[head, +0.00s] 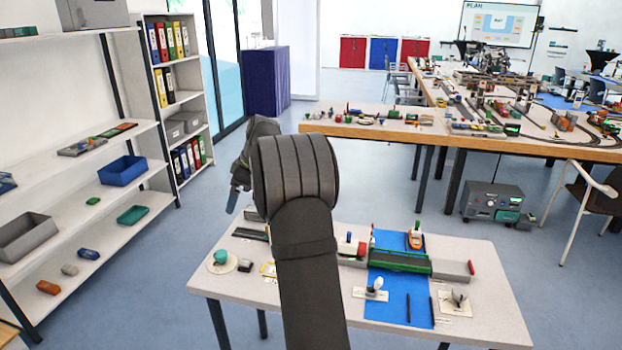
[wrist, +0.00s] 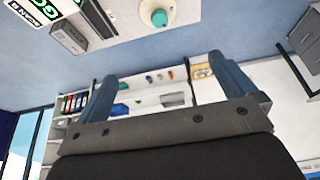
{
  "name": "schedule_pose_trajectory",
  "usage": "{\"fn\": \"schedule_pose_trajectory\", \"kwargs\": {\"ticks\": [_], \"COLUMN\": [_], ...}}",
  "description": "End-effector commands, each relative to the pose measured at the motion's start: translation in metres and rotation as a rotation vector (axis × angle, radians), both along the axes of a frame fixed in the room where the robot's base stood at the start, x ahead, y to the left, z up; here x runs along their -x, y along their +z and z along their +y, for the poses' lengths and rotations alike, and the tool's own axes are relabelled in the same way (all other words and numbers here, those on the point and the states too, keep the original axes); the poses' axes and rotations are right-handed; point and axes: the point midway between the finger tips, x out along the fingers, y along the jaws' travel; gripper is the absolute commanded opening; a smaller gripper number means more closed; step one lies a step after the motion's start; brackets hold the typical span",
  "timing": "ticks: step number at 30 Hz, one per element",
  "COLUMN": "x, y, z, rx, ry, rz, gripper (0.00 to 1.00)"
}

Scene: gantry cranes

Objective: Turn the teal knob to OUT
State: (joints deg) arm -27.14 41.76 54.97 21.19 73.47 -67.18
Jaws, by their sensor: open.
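The teal knob (head: 220,257) sits on a round cream base near the left end of the near table. In the wrist view the teal knob (wrist: 159,18) shows at the top edge, on its pale disc. Any OUT label is too small to read, and where the knob points cannot be told. My gripper (head: 234,198) is up in the air left of my arm, above the table's left end and clear of the knob. In the wrist view my gripper (wrist: 165,75) has its two blue-grey fingers wide apart, with nothing between them.
The near table (head: 490,310) also bears a blue mat (head: 385,310), a green-edged track piece (head: 400,261) and small levers on pale plates. Open shelves (head: 140,210) stand at the left. A longer table (head: 350,131) with models stands behind. Bare floor lies between.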

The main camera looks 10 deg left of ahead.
Motion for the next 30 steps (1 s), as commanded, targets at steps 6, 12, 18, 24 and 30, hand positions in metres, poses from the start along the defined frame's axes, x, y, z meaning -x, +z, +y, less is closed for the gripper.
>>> {"fn": "schedule_pose_trajectory", "kwargs": {"ticks": [6, 12, 18, 24, 30], "x": [-0.002, -0.015, -0.02, -0.017, -0.013], "y": [-0.006, -0.045, -0.07, -0.092, -0.132], "z": [0.003, 0.02, 0.031, 0.039, 0.055], "rx": [0.002, 0.009, 0.007, 0.008, 0.009], "ry": [0.018, 0.164, 0.259, 0.265, 0.265], "rz": [0.001, 0.002, 0.0, 0.002, 0.003], "gripper": [0.76, 0.61, 0.61, 0.61, 0.61]}}
